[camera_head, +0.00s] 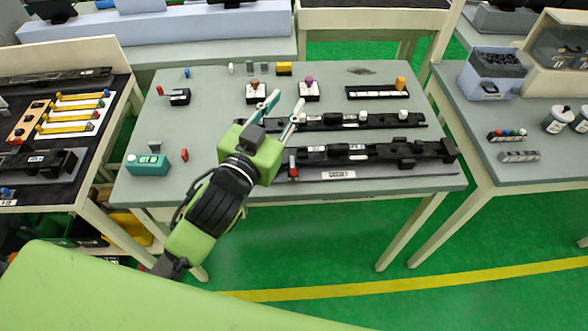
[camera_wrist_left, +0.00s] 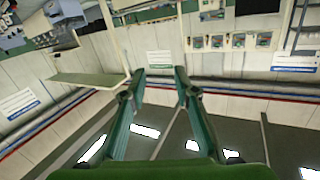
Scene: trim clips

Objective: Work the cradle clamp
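My left gripper (camera_head: 287,101) is over the middle of the grey table (camera_head: 225,120), with its two teal fingers spread apart and nothing between them. The left wrist view also shows the open fingers (camera_wrist_left: 159,72), facing a wall. Two long black fixtures lie to the right of the gripper: a front one (camera_head: 375,153) with a white label before it, and a rear one (camera_head: 360,121) with white parts on it. I cannot tell which part is the cradle clamp. My right gripper is not in view.
A purple-knobbed block (camera_head: 309,90) and a brown-knobbed block (camera_head: 256,91) stand behind the gripper. A teal box (camera_head: 148,164) sits at front left, near a small red piece (camera_head: 184,154). A side table (camera_head: 540,170) holds bins and cups. The table's left middle is mostly clear.

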